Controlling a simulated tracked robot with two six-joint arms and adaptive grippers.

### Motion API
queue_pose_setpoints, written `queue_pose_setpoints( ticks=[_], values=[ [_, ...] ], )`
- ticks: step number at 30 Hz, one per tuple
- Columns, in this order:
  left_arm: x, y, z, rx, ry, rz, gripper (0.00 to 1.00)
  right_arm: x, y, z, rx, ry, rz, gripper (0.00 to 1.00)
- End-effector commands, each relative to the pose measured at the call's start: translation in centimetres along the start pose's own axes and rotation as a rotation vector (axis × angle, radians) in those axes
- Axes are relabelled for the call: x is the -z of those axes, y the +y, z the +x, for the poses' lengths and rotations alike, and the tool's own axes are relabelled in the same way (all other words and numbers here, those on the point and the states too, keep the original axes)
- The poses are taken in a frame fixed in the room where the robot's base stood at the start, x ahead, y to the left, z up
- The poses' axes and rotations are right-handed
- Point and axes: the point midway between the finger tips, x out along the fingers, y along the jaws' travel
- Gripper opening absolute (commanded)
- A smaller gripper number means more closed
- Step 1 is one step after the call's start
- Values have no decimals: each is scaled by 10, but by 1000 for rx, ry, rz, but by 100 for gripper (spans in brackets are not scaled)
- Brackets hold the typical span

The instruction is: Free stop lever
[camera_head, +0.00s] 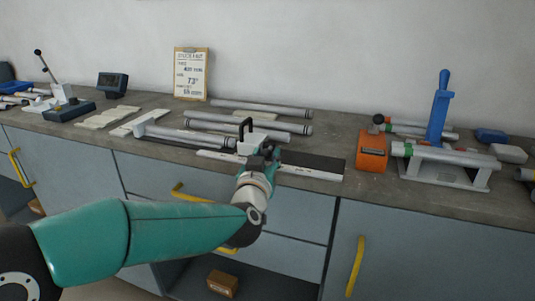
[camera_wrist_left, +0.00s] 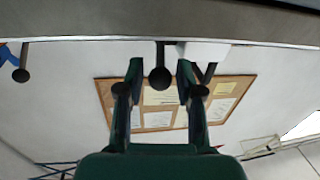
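A light stop block (camera_head: 249,146) with a black hoop-shaped handle (camera_head: 245,127) sits on the measuring rail in the middle of the bench. My left gripper (camera_head: 270,155) is just right of it in the head view and hides what lies behind its fingers. The left wrist view looks upside down at the wall. There, a dark round-ended lever (camera_wrist_left: 160,76) lies between the two green fingers of my left gripper (camera_wrist_left: 159,68), with a gap on each side. The white block (camera_wrist_left: 204,52) shows beside it. My right gripper is out of view.
An orange device (camera_head: 372,151) with a dark knob stands right of the rail. Further right is a grey fixture (camera_head: 443,172) with a blue handle (camera_head: 440,105). Several grey tubes (camera_head: 250,123) lie behind the rail. A clipboard (camera_head: 191,74) leans on the wall.

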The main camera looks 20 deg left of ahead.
Motion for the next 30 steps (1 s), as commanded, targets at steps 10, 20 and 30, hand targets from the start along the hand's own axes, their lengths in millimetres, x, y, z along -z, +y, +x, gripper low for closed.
queue_pose_setpoints(
  ticks=[10,20,30],
  values=[
    [0,0,20,0,-1,1,36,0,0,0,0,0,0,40],
    [0,-1,19,1,0,0,11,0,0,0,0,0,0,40],
    [0,-1,19,1,0,0,0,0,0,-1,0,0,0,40]
  ],
)
